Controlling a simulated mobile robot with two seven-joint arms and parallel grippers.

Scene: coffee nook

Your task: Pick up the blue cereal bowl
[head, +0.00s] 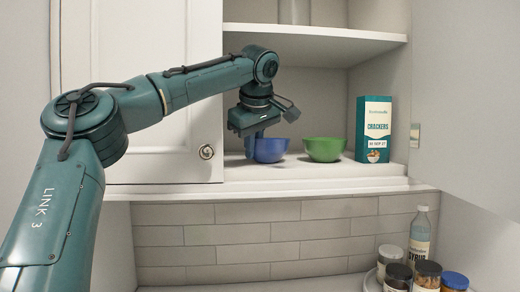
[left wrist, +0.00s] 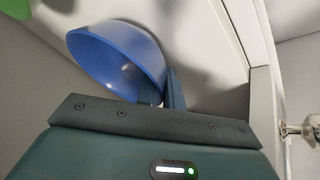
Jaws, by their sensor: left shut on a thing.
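The blue cereal bowl (head: 271,149) is at the left end of the lower cupboard shelf (head: 310,172) in the head view, near the edge of the cabinet door. It also shows in the left wrist view (left wrist: 118,55), tilted in that picture. My left gripper (head: 252,148) reaches down to the bowl's left side and is shut on its rim. A finger (left wrist: 176,92) shows at the bowl's edge in the left wrist view. I cannot tell whether the bowl touches the shelf. My right gripper is not in view.
A green bowl (head: 324,149) stands just right of the blue bowl. The white cabinet door (head: 165,160) with a knob is at the left. A shelf (head: 315,32) is above. Bottles and jars (head: 426,275) stand at the lower right.

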